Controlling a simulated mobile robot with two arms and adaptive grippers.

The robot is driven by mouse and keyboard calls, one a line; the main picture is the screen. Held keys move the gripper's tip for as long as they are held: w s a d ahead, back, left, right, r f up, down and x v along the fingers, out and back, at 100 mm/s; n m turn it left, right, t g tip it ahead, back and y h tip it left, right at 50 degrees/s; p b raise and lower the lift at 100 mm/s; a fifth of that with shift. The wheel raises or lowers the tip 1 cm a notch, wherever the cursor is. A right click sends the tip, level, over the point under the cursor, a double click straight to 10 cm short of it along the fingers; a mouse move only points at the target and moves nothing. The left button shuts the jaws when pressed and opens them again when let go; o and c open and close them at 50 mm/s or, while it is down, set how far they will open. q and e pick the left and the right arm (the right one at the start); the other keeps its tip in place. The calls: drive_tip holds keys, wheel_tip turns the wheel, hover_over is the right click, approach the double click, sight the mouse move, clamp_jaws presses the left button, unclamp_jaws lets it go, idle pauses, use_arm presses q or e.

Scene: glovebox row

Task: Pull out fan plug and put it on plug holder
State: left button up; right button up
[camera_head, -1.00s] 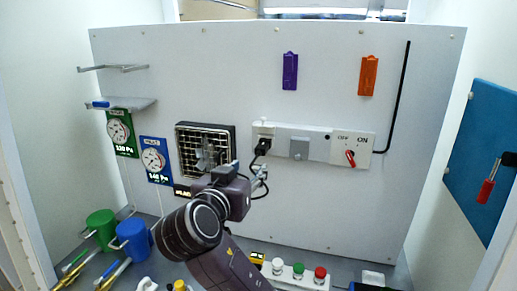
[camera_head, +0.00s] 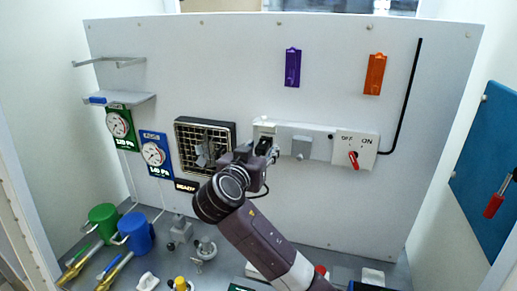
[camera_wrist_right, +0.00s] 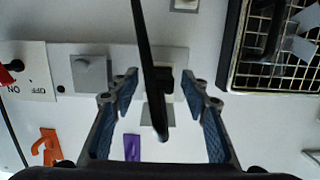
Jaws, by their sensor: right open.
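The black fan plug (camera_wrist_right: 166,80) is in the left end of the white socket strip (camera_head: 314,142). Its black cable (camera_wrist_right: 146,40) crosses in front of it in the right wrist view and partly hides it. My right gripper (camera_wrist_right: 160,88) is open, with one finger on each side of the plug and cable; I cannot tell if they touch. In the head view the right gripper (camera_head: 264,153) covers most of the plug. The square fan (camera_head: 190,152) is left of it. I cannot tell which fixture is the plug holder. My left gripper is not in view.
A purple holder (camera_head: 293,67) and an orange holder (camera_head: 375,74) are on the wall above the strip. A red switch (camera_head: 353,159) is at the strip's right end.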

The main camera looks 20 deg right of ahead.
drive_tip(key=shift+s+a, duration=0.1)
drive_tip(key=c, duration=0.6)
clamp_jaws()
drive_tip(key=shift+c, duration=0.6)
unclamp_jaws()
clamp_jaws()
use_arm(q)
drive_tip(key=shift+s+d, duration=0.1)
use_arm(e)
drive_tip(key=shift+s+a, duration=0.1)
drive_tip(key=shift+s, duration=0.1)
